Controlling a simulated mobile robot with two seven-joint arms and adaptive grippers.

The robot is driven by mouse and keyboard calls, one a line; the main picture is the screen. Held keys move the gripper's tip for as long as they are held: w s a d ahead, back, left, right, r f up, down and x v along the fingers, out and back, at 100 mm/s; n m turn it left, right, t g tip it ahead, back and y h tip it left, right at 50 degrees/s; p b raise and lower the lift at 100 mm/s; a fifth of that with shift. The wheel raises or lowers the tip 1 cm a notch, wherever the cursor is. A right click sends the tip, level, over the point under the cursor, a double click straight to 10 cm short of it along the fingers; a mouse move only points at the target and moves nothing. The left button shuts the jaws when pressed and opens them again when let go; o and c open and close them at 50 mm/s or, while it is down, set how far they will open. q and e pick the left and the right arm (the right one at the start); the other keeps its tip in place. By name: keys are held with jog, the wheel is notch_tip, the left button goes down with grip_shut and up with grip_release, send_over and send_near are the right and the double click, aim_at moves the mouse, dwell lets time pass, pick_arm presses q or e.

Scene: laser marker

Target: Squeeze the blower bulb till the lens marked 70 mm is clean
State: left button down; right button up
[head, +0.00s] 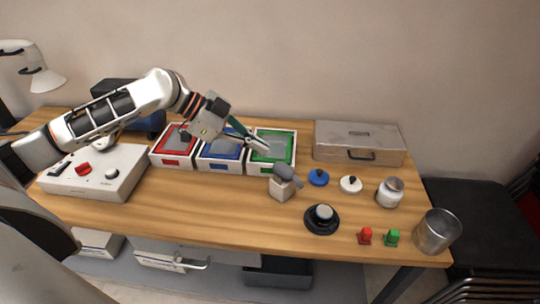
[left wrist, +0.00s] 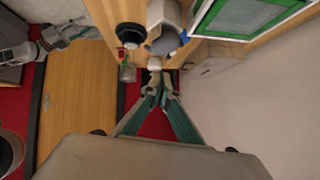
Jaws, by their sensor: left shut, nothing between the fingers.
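My left gripper (head: 262,147) is shut and empty, its fingertips over the green-rimmed tray in the head view. Its closed fingers (left wrist: 158,92) also show in the left wrist view. A dark grey rounded piece (head: 284,172), which looks like the blower bulb, sits on a pale block (head: 283,190) just to the right and front of the fingertips, apart from them. A black round piece with a grey centre (head: 322,217), possibly a lens, lies in front of the block. I cannot read a 70 mm mark anywhere. My right gripper is not in view.
Red (head: 165,161), blue (head: 209,163) and green-rimmed (head: 261,167) trays line the back, beside a metal case (head: 360,142). Blue (head: 318,178) and white (head: 350,185) knobbed discs, a jar (head: 390,192), and a metal cup (head: 438,232) stand right. A control box (head: 95,175) stands left.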

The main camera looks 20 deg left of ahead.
pick_arm(q)
jog(key=v, duration=0.5)
jog(key=shift+d+r, duration=0.1)
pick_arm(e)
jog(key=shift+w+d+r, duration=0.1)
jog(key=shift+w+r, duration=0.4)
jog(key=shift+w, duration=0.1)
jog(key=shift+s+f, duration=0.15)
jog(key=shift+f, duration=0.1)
pick_arm(q)
jog(key=shift+w, duration=0.1)
